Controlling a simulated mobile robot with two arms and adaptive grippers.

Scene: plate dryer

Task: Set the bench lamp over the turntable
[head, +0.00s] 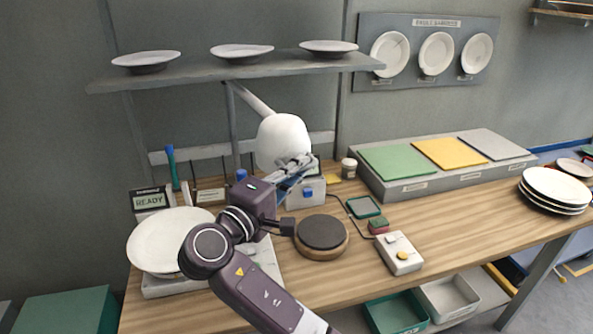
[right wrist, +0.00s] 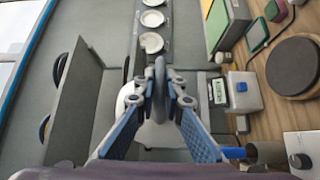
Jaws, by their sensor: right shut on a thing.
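The bench lamp has a white rounded shade (head: 284,138) on a grey arm that slants up left to beneath the shelf. My right gripper (head: 298,168) is at the lower right edge of the shade and shut on the lamp. In the right wrist view the fingers (right wrist: 160,92) close on a grey part of it, with the white shade (right wrist: 123,101) partly hidden behind them. The turntable (head: 322,232), a dark disc on a wooden base, lies nearer and right of the shade; it also shows in the right wrist view (right wrist: 292,66). My left gripper is out of view.
A shelf (head: 210,72) with plates runs above the lamp. A large white plate (head: 165,240) stands left of my right arm. A meter box (head: 305,193) is behind the turntable; a small control box (head: 398,254) is at its right. Colored pads (head: 398,160) lie farther right.

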